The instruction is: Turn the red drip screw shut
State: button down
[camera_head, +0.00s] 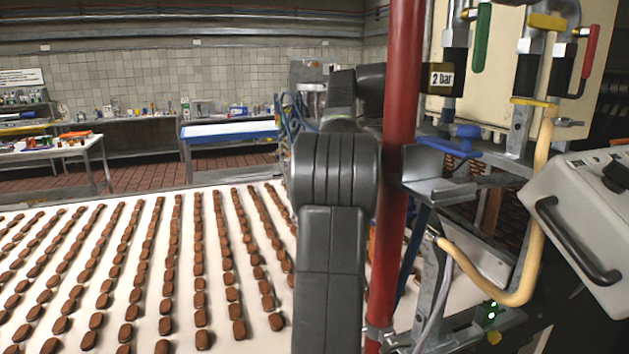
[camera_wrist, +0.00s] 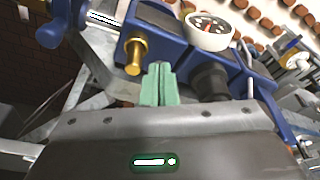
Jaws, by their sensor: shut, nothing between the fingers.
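I cannot make out a red drip screw in either view. In the wrist view, my gripper (camera_wrist: 158,80) shows as two green fingers pressed together, with nothing between them. Their tips are close to a blue metal body (camera_wrist: 185,60), and I cannot tell if they touch it. A brass screw-like part (camera_wrist: 135,55) is just left of the fingertips. A round white gauge (camera_wrist: 209,32) is to their upper right. In the head view, my gripper is hidden behind the red pipe and the fittings.
A vertical red pipe (camera_head: 398,150) stands in front of my arm. Right of it are a metal bracket (camera_head: 440,185), a cream hose (camera_head: 535,240), red (camera_head: 590,52) and green (camera_head: 481,38) lever handles and a grey control box (camera_head: 590,215). A belt of brown biscuits fills the lower left.

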notch_tip(320, 180, up, 6)
dwell(0.5)
jog(key=shift+s, duration=0.1)
jog(key=shift+a, duration=0.1)
